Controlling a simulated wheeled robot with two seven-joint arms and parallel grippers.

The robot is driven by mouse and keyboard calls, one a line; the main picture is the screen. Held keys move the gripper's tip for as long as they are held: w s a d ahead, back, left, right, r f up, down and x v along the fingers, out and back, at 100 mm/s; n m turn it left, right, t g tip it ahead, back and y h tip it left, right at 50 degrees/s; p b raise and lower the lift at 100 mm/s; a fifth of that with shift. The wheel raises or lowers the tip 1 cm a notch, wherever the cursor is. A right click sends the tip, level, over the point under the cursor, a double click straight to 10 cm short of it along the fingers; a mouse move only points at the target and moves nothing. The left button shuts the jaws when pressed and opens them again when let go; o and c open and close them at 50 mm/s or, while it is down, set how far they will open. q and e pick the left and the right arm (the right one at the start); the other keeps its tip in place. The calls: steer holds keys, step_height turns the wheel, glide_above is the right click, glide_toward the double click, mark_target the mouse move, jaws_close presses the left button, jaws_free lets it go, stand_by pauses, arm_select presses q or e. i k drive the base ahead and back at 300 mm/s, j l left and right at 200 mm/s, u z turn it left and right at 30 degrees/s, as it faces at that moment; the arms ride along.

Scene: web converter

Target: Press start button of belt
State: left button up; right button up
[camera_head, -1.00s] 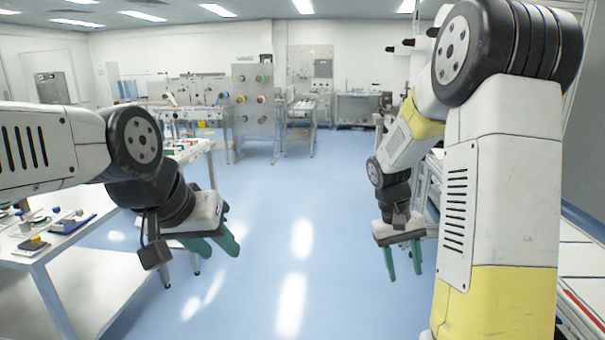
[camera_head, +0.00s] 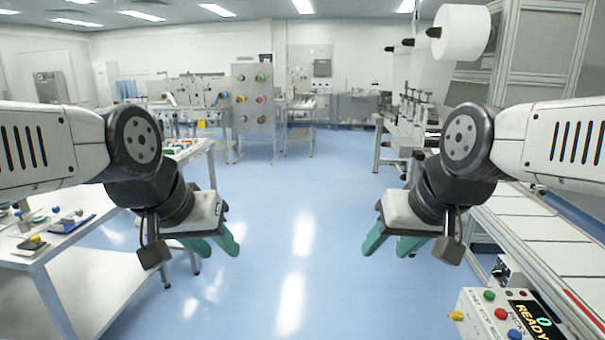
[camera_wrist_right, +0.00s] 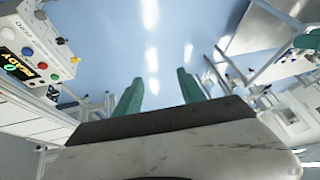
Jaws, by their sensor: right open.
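A white control box (camera_head: 475,325) stands at the lower right in the head view. It carries a green button (camera_head: 489,295), a red button (camera_head: 501,313), a blue button (camera_head: 514,334), a yellow knob (camera_head: 456,316) and a display reading "READY" (camera_head: 537,327). I cannot read which button is labelled start. The box also shows at the upper left of the right wrist view (camera_wrist_right: 45,22). My right gripper (camera_head: 387,250) is open and empty, left of and above the box in the picture, apart from it. My left gripper (camera_head: 220,247) is open and empty over the floor.
The belt machine (camera_head: 575,262) with pale panels runs along the right edge, with a large white roll (camera_head: 461,32) above. A white table (camera_head: 85,265) with small parts stands at the left. The blue floor (camera_head: 300,220) between is clear.

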mark_target(489, 296)
steer(key=z, duration=1.9)
